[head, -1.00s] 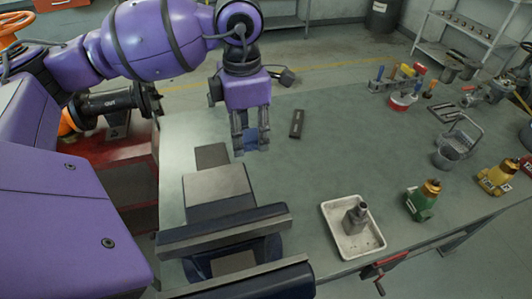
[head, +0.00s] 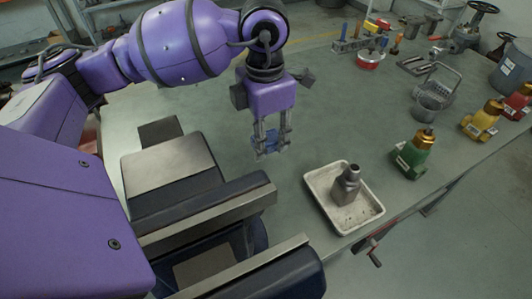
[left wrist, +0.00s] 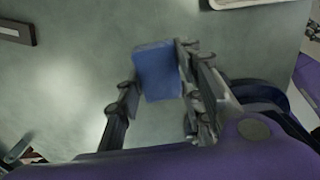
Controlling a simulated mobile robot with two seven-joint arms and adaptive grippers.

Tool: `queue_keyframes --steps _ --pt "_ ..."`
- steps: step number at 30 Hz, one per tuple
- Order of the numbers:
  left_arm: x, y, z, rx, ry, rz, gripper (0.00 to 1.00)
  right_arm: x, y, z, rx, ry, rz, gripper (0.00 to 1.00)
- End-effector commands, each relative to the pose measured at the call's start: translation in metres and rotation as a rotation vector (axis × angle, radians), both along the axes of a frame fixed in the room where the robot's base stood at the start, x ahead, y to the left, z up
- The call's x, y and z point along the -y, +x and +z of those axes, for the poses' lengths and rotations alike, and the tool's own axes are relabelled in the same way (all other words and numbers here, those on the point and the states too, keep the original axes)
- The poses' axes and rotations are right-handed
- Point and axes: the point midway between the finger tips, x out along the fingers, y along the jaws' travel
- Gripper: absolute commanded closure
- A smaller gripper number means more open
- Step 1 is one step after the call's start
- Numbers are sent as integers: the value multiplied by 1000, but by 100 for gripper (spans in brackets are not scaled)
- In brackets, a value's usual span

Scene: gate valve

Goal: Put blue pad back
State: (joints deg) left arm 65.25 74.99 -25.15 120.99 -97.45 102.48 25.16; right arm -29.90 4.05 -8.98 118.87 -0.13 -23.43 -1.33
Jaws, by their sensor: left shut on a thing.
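The blue pad (left wrist: 157,72) is held between the fingers of my left gripper (left wrist: 160,98), as the left wrist view shows. In the head view the left gripper (head: 270,142) points down over the bench, and a bit of the blue pad (head: 266,140) shows between its fingers. The gripper is shut on the pad, left of the metal tray and to the right of the big vise (head: 215,215). The pad looks to be above the bench top; its exact height I cannot tell. My right gripper is not in view.
A metal tray (head: 318,186) holding a grey fitting (head: 347,184) stands near the front edge. Green (head: 413,155) and yellow (head: 484,120) valves and a wire basket (head: 434,92) stand on the right. A dark bar (left wrist: 16,33) lies on the bench. The bench middle is clear.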

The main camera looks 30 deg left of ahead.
Motion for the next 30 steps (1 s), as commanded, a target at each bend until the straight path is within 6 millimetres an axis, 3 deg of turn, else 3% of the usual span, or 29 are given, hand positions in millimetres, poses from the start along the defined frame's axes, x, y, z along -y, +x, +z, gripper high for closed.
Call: queue_keyframes --steps 3,8,15,27,28,30 --pt "0 -1 -19 -3 -1 0 89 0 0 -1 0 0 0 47" --pt "0 -1 -31 -2 0 0 89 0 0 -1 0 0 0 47" --pt "0 -1 -62 -4 1 0 89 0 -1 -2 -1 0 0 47" --pt "0 -1 -69 -2 0 0 89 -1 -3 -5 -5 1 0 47" --pt "0 -1 -68 -2 0 0 61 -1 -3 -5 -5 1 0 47" --pt "0 -1 -67 -2 1 0 52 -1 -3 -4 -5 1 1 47"
